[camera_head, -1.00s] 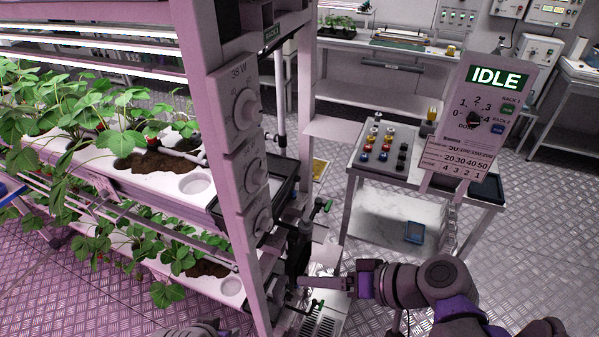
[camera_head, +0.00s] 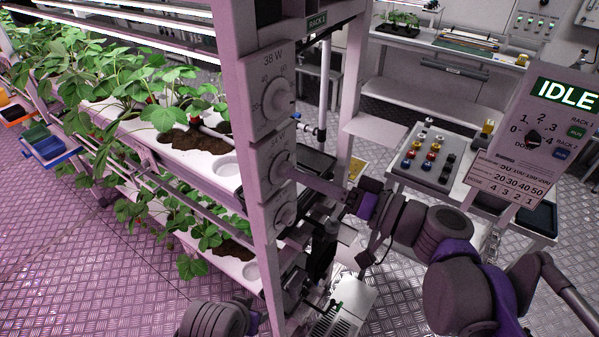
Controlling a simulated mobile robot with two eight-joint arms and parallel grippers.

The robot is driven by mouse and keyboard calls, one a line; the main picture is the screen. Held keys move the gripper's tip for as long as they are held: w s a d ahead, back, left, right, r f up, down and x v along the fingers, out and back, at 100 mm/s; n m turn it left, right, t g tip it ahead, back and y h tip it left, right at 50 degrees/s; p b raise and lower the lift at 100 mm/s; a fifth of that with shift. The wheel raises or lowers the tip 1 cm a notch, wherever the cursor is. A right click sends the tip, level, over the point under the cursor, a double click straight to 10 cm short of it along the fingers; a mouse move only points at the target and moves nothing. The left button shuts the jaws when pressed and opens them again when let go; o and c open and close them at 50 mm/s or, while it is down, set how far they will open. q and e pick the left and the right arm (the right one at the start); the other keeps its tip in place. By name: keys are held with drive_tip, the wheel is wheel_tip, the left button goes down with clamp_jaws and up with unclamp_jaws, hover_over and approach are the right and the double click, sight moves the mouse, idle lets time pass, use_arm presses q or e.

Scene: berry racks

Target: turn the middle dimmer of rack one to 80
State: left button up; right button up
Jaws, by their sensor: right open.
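Rack one's post carries three white dimmers, one above the other. The middle dimmer (camera_head: 281,163) has a round knob, and its scale is too small and partly covered to read. The top dimmer (camera_head: 274,97) has a plate reading 38 W above it, and the bottom dimmer (camera_head: 284,214) sits below. My right gripper (camera_head: 299,178) is open, with its fingers reaching in from the right at the middle knob. I cannot tell whether they touch it or stand around it. My left gripper is not in view; only a link of my left arm shows at the bottom.
Strawberry plants in white troughs (camera_head: 197,160) fill the rack to the left. A control panel reading IDLE (camera_head: 566,94) stands at the right. Behind my right arm is a table with a box of coloured knobs (camera_head: 428,158). Patterned floor is free at lower left.

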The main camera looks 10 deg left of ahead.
drive_tip(key=shift+x, duration=1.1)
clamp_jaws()
